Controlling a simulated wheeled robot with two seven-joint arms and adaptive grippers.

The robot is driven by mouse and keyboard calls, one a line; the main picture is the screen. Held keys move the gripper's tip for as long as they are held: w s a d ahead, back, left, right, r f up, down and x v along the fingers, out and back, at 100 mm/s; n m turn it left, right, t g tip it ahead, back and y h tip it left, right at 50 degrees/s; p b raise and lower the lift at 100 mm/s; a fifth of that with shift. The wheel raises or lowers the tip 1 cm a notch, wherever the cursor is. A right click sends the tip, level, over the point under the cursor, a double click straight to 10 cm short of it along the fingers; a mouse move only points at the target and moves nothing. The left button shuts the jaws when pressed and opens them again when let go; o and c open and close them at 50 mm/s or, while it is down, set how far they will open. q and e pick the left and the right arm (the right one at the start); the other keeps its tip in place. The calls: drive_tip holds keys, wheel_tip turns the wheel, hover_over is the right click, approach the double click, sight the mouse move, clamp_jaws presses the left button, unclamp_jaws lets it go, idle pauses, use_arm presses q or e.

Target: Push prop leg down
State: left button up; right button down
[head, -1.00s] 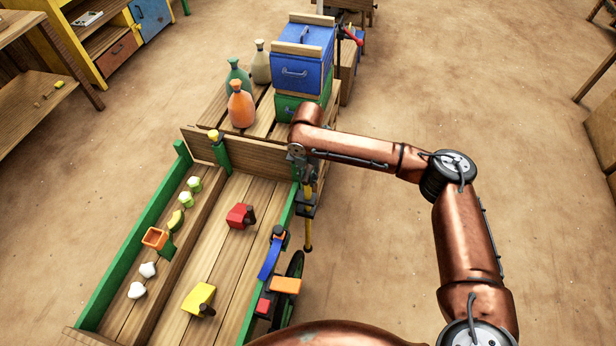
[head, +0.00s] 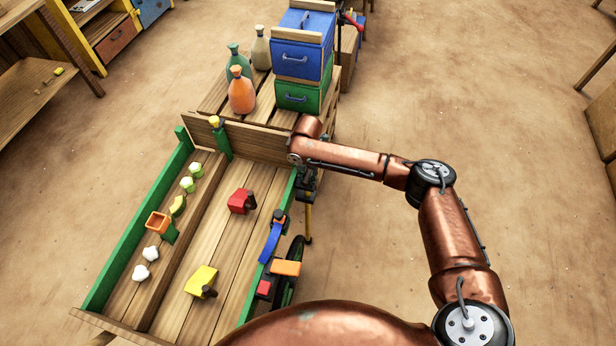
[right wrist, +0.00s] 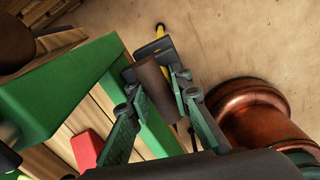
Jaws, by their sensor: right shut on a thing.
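The prop leg (head: 308,222) is a thin yellow rod with dark fittings, hanging beside the cart's right side. Its yellow part also shows at the top of the right wrist view (right wrist: 160,30). My right gripper (head: 306,183) is low at the cart's side board, partly hidden by its own arm in the head view. In the right wrist view, its fingers (right wrist: 155,78) are shut on a brown cylindrical grip (right wrist: 152,76) by the leg's dark fitting. Whether the leg's foot touches the ground cannot be told. My left gripper is not in view.
The cart's green side board (head: 257,268) and wooden cross board (head: 255,140) are close to my right gripper. Red (head: 240,201) and yellow (head: 201,281) scale-like pieces sit in the cart. The floor to the right is clear.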

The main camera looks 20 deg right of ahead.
drive_tip(key=c, duration=1.8)
unclamp_jaws()
drive_tip(key=shift+f, duration=0.3)
drive_tip(key=shift+o, duration=0.4)
drive_tip(key=shift+r, duration=0.1)
wheel_tip(320, 180, up, 12)
